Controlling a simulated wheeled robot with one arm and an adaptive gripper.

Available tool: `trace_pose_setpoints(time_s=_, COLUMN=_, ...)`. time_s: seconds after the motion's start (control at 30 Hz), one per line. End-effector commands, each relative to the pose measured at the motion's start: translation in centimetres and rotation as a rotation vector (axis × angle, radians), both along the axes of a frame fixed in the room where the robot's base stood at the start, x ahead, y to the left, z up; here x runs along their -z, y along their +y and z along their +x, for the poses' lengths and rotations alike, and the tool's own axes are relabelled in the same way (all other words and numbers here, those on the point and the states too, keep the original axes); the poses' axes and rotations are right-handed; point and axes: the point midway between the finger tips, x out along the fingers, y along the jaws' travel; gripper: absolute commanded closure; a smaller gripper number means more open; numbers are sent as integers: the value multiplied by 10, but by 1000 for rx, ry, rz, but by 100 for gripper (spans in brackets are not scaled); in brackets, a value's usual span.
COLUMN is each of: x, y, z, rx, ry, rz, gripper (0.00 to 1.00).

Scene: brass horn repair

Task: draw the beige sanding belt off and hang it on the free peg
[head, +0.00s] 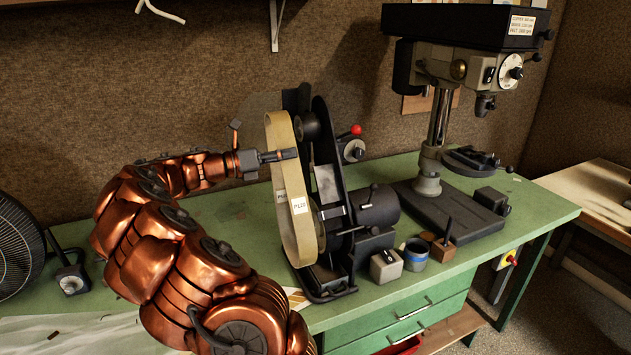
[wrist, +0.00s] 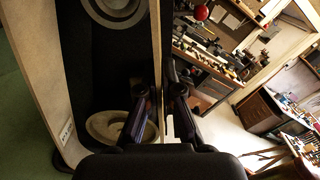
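The beige sanding belt (head: 278,180) is an upright loop with a white P120 label, on the left side of the dark belt grinder (head: 330,180). It appears to stand out to the left of the grinder's wheels; I cannot tell whether its lower end still touches one. My gripper (head: 284,154) reaches in from the left at the belt's upper half. In the wrist view, my gripper's dark fingers (wrist: 158,112) are close together on either side of a thin run of the belt (wrist: 155,50). The wide label side shows at left. No free peg is clearly identifiable.
A drill press (head: 435,120) stands to the right on the green bench (head: 540,205). White hooks (head: 161,12) and a bracket (head: 275,25) are on the wall above. A fan (head: 18,245) is at left.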

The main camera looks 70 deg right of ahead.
Motion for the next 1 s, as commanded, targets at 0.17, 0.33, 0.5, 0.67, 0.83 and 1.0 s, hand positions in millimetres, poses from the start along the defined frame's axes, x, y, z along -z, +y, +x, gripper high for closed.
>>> trace_pose_setpoints(time_s=0.17, x=-1, y=4, z=4, rx=0, ry=0, rz=0, gripper=100)
trace_pose_setpoints(time_s=0.33, x=-1, y=8, z=9, rx=-1, ry=0, rz=-1, gripper=100)
trace_pose_setpoints(time_s=0.5, x=-1, y=11, z=13, rx=0, ry=-1, rz=-1, gripper=100)
trace_pose_setpoints(time_s=0.67, x=-1, y=14, z=17, rx=-1, ry=0, rz=-1, gripper=100)
trace_pose_setpoints(time_s=0.83, x=-1, y=18, z=21, rx=-2, ry=-1, rz=-1, gripper=100)
trace_pose_setpoints(time_s=1.0, x=-1, y=20, z=22, rx=-1, ry=0, rz=-1, gripper=100)
